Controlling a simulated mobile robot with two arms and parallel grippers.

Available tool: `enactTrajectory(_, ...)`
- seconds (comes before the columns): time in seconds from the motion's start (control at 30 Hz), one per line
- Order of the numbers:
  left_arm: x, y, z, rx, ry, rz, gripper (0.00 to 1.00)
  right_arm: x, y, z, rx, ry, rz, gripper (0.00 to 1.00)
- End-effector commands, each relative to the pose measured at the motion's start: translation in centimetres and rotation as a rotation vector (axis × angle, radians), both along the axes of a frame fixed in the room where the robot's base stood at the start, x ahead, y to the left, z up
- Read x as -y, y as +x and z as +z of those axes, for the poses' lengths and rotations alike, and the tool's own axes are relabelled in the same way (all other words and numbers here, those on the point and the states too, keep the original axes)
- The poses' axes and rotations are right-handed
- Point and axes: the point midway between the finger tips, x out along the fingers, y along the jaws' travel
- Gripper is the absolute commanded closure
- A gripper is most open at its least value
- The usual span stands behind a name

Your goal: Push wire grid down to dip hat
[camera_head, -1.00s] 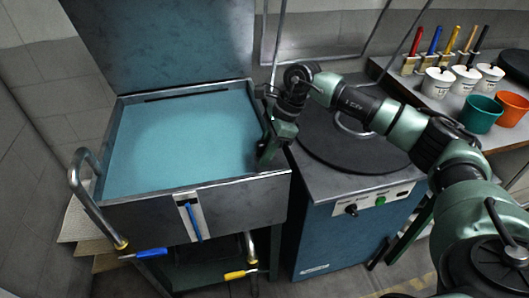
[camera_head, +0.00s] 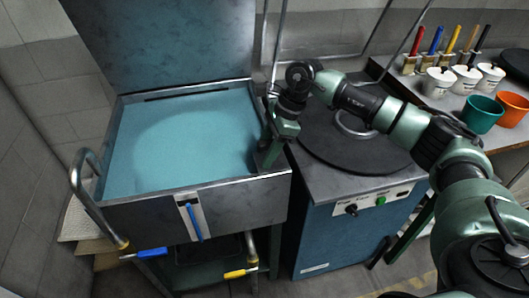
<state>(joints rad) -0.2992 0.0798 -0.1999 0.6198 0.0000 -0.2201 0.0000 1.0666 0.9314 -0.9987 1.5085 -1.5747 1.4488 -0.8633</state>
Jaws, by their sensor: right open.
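A metal tank (camera_head: 240,197) on the left is filled with light blue liquid (camera_head: 180,145). A paler round patch shows in the liquid, and I cannot tell if it is the hat. I cannot make out the wire grid; only thin metal rods (camera_head: 278,40) rise behind the tank's right corner. My right gripper (camera_head: 268,158) points down at the tank's right rim, its fingers close to the inner edge. It is open, and I see nothing held in it. My left gripper is not in view.
A blue machine (camera_head: 345,235) with a round dark lid (camera_head: 335,150) stands right of the tank, under my right arm. A side table holds white cups (camera_head: 438,82), a green bucket (camera_head: 482,113), an orange bucket (camera_head: 512,108) and brushes. Pipes with blue and yellow valve handles are at the tank's front.

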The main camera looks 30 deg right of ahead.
Motion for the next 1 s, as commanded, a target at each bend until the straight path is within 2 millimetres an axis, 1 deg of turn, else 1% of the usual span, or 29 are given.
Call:
enactTrajectory(0.03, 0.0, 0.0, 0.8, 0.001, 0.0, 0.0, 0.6, 0.4, 0.0, 1.1, 0.002, -0.001, -0.002, 0.56)
enactTrajectory(0.2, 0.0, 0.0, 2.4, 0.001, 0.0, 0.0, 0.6, 1.5, -0.1, 3.9, 0.003, 0.0, -0.003, 0.56)
enactTrajectory(0.33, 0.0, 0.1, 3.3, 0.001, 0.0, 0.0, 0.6, 2.3, -0.3, 5.6, 0.002, -0.001, -0.003, 0.56)
enactTrajectory(0.43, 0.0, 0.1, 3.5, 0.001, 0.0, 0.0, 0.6, 2.5, -0.3, 6.0, 0.002, -0.001, -0.003, 0.56)
enactTrajectory(0.9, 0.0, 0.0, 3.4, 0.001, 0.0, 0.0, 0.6, 2.6, -0.3, 6.0, 0.002, -0.001, -0.002, 0.56)
enactTrajectory(1.0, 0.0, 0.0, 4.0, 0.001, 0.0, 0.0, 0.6, 2.6, -0.3, 6.7, 0.003, -0.001, -0.002, 0.56)
